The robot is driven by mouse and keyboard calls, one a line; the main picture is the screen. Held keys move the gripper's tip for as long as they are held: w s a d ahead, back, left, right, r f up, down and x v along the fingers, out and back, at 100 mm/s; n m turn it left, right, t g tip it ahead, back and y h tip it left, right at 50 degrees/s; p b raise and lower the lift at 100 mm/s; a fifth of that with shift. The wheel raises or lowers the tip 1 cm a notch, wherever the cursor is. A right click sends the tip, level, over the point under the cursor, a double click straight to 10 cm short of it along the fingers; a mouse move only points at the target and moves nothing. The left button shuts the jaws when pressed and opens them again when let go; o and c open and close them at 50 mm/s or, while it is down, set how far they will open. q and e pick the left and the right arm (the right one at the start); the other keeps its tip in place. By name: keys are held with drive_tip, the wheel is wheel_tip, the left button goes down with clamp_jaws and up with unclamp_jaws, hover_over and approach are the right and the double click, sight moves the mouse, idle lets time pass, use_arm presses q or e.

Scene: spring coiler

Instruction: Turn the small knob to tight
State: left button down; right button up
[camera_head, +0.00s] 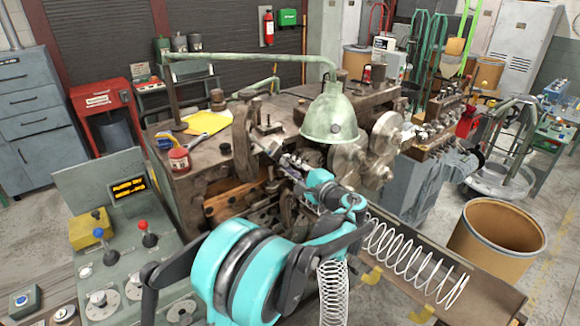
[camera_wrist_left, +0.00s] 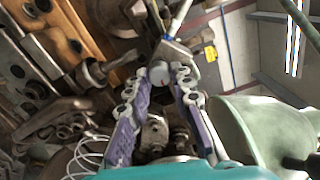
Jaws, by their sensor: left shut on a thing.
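My left gripper (camera_head: 287,160) reaches into the front of the spring coiler (camera_head: 205,160), beside the green lamp shade. In the left wrist view, its two purple fingers with pale linked tips (camera_wrist_left: 159,80) close on a small light-grey round knob (camera_wrist_left: 158,72). The knob sits between the fingertips, in front of a metal lever or bracket. In the head view the knob is hidden by the gripper and machine parts. No tight mark can be read on it. My right gripper is in neither view.
The green lamp shade (camera_head: 333,115) hangs close to my left gripper and also fills the right of the wrist view (camera_wrist_left: 265,135). Coiled springs (camera_head: 415,258) lie on a tray at lower right. A control panel (camera_head: 120,235) stands at left, a brown barrel (camera_head: 495,235) at right.

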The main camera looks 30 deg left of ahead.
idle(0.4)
use_arm(q)
drive_tip(key=c, duration=1.3)
unclamp_jaws()
drive_tip(key=shift+d, duration=0.1)
drive_tip(key=v, duration=1.1)
drive_tip(key=shift+s+d+f, duration=0.1)
drive_tip(key=shift+s+d, duration=0.1)
drive_tip(key=shift+d, duration=0.15)
